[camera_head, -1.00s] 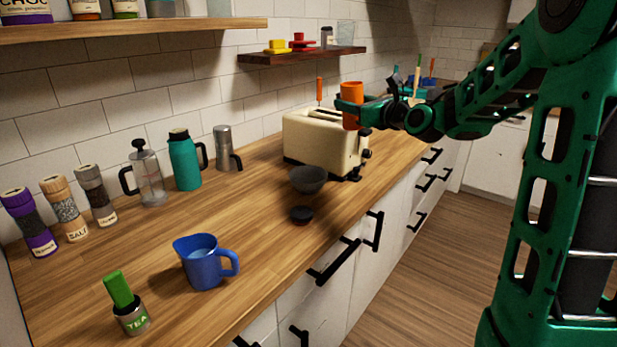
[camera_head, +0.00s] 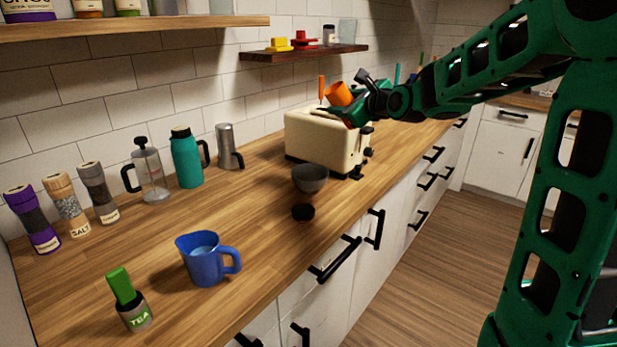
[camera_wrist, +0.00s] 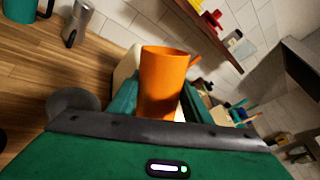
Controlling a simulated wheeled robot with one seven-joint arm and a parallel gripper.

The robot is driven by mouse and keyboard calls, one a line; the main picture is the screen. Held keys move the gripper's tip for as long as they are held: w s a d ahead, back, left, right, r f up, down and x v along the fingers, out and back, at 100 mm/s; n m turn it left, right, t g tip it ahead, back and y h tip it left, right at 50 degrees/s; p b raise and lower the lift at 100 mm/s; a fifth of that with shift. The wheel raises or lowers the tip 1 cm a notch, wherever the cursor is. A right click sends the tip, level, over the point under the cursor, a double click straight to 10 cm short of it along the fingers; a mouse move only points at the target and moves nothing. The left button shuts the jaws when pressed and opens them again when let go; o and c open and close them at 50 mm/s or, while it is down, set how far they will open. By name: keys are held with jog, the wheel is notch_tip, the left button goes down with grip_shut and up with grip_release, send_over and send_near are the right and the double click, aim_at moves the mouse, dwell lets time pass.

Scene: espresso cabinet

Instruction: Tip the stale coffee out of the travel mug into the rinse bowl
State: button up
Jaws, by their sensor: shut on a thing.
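The orange travel mug (camera_head: 338,94) is held by my gripper (camera_head: 352,107) above the toaster, tilted with its top toward the upper left in the head view. In the wrist view the mug (camera_wrist: 165,82) stands between my gripper's fingers (camera_wrist: 160,108), which are shut on it. The inside of the mug is hidden, so I cannot see any coffee. The dark grey rinse bowl (camera_head: 310,178) sits on the counter in front of the toaster, below and left of the mug. In the wrist view a grey round shape (camera_wrist: 72,108), probably the bowl, is partly hidden by my gripper.
The cream toaster (camera_head: 318,140) stands just behind the bowl. A small dark round object (camera_head: 303,212) is in front of the bowl. A blue jug (camera_head: 207,258) is nearer on the wooden counter (camera_head: 255,215). A wall shelf (camera_head: 300,54) hangs above the toaster.

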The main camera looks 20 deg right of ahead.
jog(key=shift+a+f+n+g+h, duration=0.15)
jog(key=shift+a+n+g+h, duration=0.2)
jog(key=shift+n, duration=0.45)
jog(key=shift+d+f+n+h+p, duration=0.1)
jog(key=shift+d+n+h+p, duration=0.1)
jog(key=shift+n+h+p, duration=0.25)
jog(key=shift+f+p, duration=0.1)
jog(key=shift+p, duration=0.2)
jog(key=shift+f+n+g+h+p, duration=0.3)
jog(key=shift+f+n+p, duration=0.15)
jog(key=shift+f+n, duration=0.45)
jog(key=shift+f+n+h+p, duration=0.3)
jog(key=shift+f+n+p, duration=0.05)
jog(key=shift+f+p, duration=0.1)
jog(key=shift+a, duration=0.1)
dwell(0.3)
jog(key=shift+w+a+r+n+h+p, duration=0.1)
jog(key=shift+a+r+n+h+p, duration=0.15)
jog(key=shift+a, duration=0.2)
jog(key=shift+w+a+r+n+h+p, duration=0.15)
jog(key=shift+a+n+h+p, duration=0.1)
jog(key=shift+a+n, duration=0.15)
jog(key=shift+a+f+n+g+h+p, duration=0.15)
jog(key=shift+f+n+g+h+p, duration=0.3)
jog(key=shift+f, duration=0.65)
dwell(0.4)
jog(key=shift+a+f+n+h+p, duration=0.15)
jog(key=shift+f+n+h+p, duration=0.15)
jog(key=shift+n+p, duration=0.2)
dwell(0.5)
